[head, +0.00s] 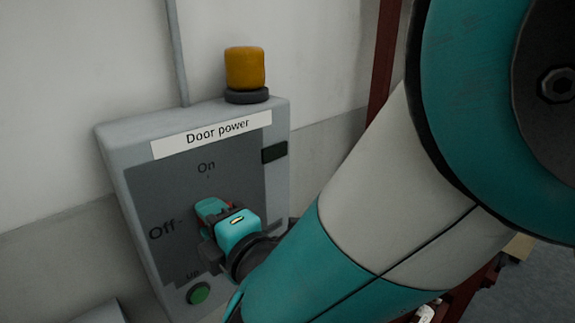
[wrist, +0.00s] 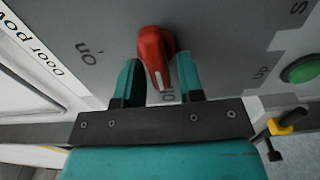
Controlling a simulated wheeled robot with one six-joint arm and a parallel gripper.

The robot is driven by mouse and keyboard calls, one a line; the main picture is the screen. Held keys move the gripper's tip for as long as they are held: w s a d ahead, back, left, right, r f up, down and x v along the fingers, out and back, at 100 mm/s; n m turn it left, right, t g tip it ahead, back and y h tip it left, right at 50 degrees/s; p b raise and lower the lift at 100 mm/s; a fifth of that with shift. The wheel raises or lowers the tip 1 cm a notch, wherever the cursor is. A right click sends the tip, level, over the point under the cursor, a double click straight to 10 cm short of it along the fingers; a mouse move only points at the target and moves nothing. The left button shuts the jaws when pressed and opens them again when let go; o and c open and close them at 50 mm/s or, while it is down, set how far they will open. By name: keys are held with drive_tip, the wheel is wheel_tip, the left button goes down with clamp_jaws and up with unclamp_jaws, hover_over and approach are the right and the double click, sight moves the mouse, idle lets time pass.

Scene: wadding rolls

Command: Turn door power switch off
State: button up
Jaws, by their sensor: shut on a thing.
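The door power switch is a red rotary handle (wrist: 155,55) on a grey box (head: 113,140) with a "Door power" label. My gripper (wrist: 158,66) is shut on the handle, one teal finger on each side. In the wrist view, the handle's white mark points down toward the partly hidden "Off" lettering, and "On" is to the left. In the head view, my gripper (head: 222,213) reaches the panel from the lower right. It covers most of the handle; only bits of red show.
An orange lamp (head: 245,68) stands on the box. A green button (head: 199,293) is on the panel's lower part, below "up" lettering; it also shows in the wrist view (wrist: 301,69). A conduit (head: 177,55) runs up the wall. My arm fills the right side.

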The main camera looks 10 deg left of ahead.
drive_tip(key=o, duration=0.6)
drive_tip(key=b+v, duration=1.7)
drive_tip(key=b, duration=0.1)
drive_tip(key=shift+s+d, duration=0.15)
drive_tip(key=shift+s, duration=0.05)
drive_tip(key=shift+w+f, duration=0.1)
